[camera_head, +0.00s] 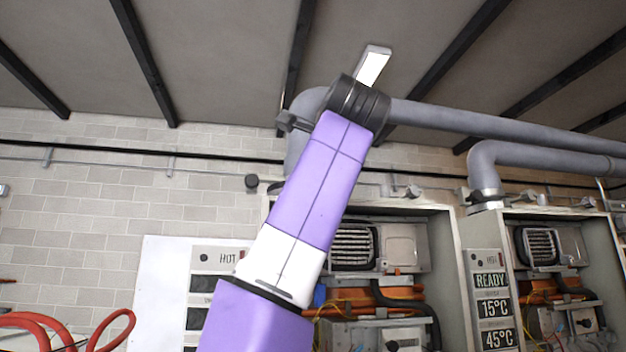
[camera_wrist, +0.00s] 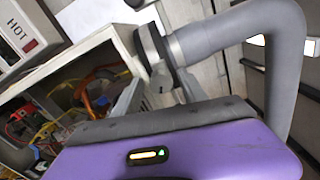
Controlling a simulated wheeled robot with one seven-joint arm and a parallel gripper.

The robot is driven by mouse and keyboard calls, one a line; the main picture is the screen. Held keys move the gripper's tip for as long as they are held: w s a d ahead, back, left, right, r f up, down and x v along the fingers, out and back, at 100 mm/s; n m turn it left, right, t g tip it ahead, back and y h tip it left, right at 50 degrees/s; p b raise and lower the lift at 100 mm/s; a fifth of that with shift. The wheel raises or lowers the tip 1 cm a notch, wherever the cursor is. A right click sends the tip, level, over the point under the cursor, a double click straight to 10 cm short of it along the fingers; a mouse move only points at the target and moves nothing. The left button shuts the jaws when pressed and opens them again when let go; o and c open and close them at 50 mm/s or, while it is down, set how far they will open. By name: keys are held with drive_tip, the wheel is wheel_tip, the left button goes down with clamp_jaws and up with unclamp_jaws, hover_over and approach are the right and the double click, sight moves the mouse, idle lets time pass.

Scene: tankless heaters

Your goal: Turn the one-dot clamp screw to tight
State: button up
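In the wrist view a dark clamp band (camera_wrist: 150,48) rings the grey pipe (camera_wrist: 225,35) where it meets the heater cabinet. A small grey screw-like piece (camera_wrist: 161,80) sits at the band's lower edge. No dots can be made out on it. In the head view my arm covers much of the left heater's pipe (camera_head: 305,104). Another clamp (camera_head: 486,197) rings the base of the right heater's pipe (camera_head: 487,160). Its dot marking is too small to read.
The open left heater cabinet (camera_head: 448,255) and right cabinet (camera_head: 610,245) hold wires and hoses. A HOT panel (camera_wrist: 22,30) shows at the wrist view's left. Overhead pipes (camera_head: 450,118) run right under the ceiling. The brick wall (camera_head: 90,190) at left is mostly clear.

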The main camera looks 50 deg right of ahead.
drive_tip(key=b+v, duration=0.3)
drive_tip(key=v, duration=0.4)
drive_tip(key=shift+s+a, duration=0.25)
drive_tip(key=shift+s, duration=0.1)
idle(0.4)
